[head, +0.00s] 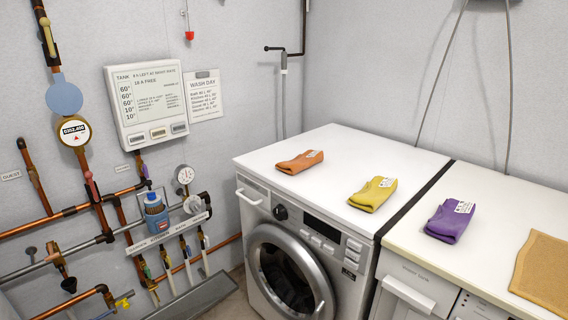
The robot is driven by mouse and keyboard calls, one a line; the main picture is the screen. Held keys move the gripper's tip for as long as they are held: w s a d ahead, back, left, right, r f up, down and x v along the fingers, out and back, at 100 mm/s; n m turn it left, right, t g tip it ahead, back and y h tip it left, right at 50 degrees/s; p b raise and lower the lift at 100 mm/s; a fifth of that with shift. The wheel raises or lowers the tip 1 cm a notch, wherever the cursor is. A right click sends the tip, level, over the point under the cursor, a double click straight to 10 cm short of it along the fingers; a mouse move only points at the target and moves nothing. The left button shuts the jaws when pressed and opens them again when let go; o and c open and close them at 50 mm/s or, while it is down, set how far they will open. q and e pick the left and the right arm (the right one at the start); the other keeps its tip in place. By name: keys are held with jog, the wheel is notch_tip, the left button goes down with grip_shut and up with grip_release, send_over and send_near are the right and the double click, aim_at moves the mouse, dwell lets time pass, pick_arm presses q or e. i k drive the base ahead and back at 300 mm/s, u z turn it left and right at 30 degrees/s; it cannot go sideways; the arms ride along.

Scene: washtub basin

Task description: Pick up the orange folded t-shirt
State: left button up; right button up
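The orange folded t-shirt (297,163) lies flat on top of the left white washing machine (345,148), towards its left front part. It has a small white label at its right end. Neither my left nor my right gripper shows in the head view. Nothing covers the orange t-shirt.
A yellow folded cloth (371,195) lies to its right on the same machine, near the front edge. A purple folded cloth (447,222) and a tan mat (545,270) lie on the right machine (490,195). Pipes and gauges (73,131) line the left wall.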

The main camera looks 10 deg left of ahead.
aim_at(311, 157)
jog(key=u, duration=0.75)
jog(key=i, duration=0.7)
jog(key=u, duration=0.55)
